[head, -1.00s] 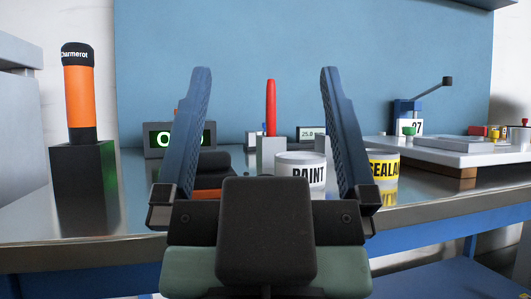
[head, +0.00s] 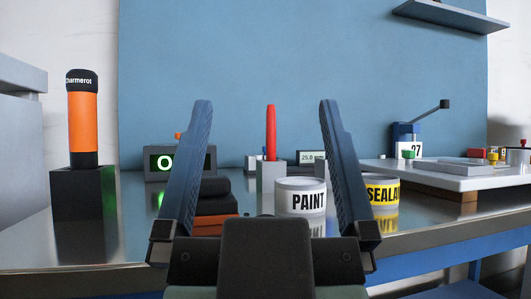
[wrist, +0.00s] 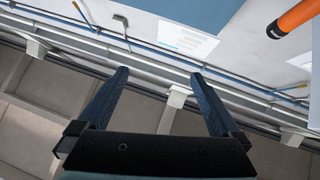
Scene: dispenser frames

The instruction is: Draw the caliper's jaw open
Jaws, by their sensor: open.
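In the head view, a small display reading about "25.0" (head: 311,157) stands at the back of the bench, between my fingers. It may belong to the caliper, but I cannot make out a jaw or beam for sure. The paint can (head: 302,198) partly covers that area. My gripper (head: 263,102) is open and empty, its two blue fingers pointing up and forward in front of the bench. In the wrist view my gripper (wrist: 157,75) is also open with nothing between the fingers, and no caliper shows there.
A red upright item (head: 271,132) sits in a grey block between the fingers. A lit display (head: 181,163) and dark stacked items (head: 214,190) are left, partly behind the left finger. A sealant can (head: 382,189) is right. An orange cylinder (head: 83,120) stands far left.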

